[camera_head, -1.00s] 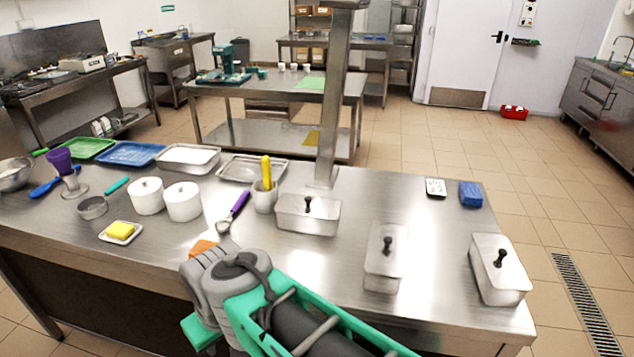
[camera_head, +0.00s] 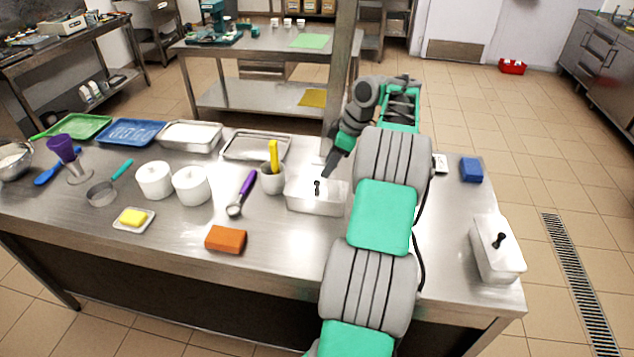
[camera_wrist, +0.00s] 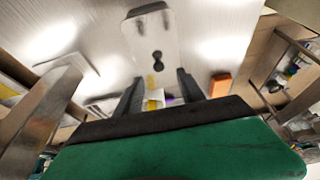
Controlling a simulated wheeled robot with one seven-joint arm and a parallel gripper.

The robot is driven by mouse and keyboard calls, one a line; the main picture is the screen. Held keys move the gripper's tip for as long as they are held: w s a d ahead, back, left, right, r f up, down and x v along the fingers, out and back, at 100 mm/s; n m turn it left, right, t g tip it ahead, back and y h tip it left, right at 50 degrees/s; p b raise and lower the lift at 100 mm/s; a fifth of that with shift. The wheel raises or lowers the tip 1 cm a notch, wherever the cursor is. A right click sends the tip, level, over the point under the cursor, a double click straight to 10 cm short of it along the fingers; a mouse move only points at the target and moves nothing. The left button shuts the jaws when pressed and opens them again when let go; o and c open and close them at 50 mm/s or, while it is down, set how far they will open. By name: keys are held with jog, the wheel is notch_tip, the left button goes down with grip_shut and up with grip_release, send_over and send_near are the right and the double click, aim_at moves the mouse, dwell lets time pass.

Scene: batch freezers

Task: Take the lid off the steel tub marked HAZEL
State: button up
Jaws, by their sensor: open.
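A lidded steel tub (camera_head: 316,197) with a black knob stands near the middle of the bench. A similar lidded tub (camera_head: 497,250) stands at the right end. A third tub seen earlier between them is hidden behind my arm. No HAZEL mark is readable, so I cannot tell which tub bears it. My gripper (camera_head: 329,167) is above the back edge of the middle tub, partly hidden by my arm. In the wrist view, its open, empty fingers (camera_wrist: 160,76) are apart from a lidded tub with a black knob (camera_wrist: 152,22); I cannot tell which tub this is.
A purple-handled scoop (camera_head: 242,192) and orange block (camera_head: 226,239) lie nearby. A steel post (camera_head: 341,80) rises behind. A blue block (camera_head: 471,170) lies at the back right.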

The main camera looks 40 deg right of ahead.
aim_at(317, 182)
jog(key=x, duration=0.7)
jog(key=shift+w+f, duration=0.2)
jog(key=shift+w, duration=0.1)
jog(key=shift+c, duration=0.5)
grip_shut()
